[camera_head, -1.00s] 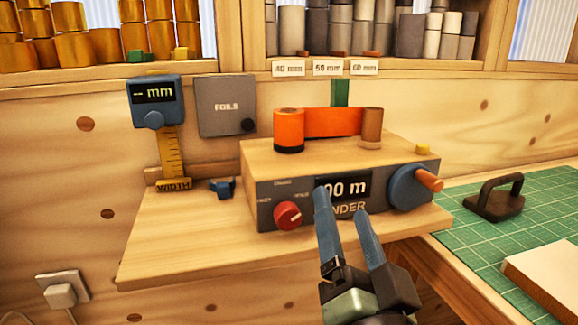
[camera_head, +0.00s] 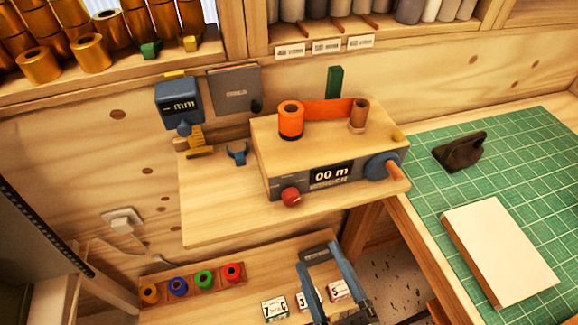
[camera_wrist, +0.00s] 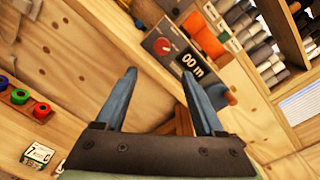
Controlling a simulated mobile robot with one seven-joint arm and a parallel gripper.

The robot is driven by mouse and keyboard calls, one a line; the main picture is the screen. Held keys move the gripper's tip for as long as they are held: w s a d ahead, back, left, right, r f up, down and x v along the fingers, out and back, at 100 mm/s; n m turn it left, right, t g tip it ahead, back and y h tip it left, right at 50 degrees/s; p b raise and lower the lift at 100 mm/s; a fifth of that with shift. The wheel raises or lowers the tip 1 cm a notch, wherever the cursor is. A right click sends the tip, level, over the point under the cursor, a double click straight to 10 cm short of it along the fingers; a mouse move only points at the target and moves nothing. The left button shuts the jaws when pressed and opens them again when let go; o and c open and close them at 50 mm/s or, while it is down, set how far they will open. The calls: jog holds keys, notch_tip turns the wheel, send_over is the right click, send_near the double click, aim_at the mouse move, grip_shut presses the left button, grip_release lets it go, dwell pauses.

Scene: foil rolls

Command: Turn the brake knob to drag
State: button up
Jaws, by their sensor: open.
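The red brake knob (camera_head: 291,197) is on the left of the grey front of the winder box (camera_head: 262,176). It also shows in the wrist view (camera_wrist: 163,46), where its pointer is too small to read. The labels around it are not legible now. The display (camera_head: 331,174) to its right reads "00 m". A blue crank disc (camera_head: 377,165) with an orange handle is at the box's right end. My gripper (camera_head: 317,250) is open and empty, below and in front of the box, apart from the knob. Its fingers also show in the wrist view (camera_wrist: 158,72).
An orange foil roll (camera_head: 290,121) and a brown core (camera_head: 359,113) stand on the box. A blue width gauge (camera_head: 180,106) is at left. A lower shelf holds several coloured rolls (camera_head: 178,286) and cards (camera_head: 274,309). A green mat (camera_head: 420,190) lies at right.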

aim_at(293, 202)
jog(key=shift+m, duration=0.6)
jog(key=p+x, duration=0.1)
jog(key=x, duration=0.3)
jog(key=p+x, duration=0.1)
jog(key=x, duration=0.3)
jog(key=r+p+x, duration=0.1)
jog(key=x, duration=0.3)
jog(key=shift+a, duration=0.1)
jog(key=shift+c, duration=0.2)
jog(key=shift+f, duration=0.1)
grip_shut()
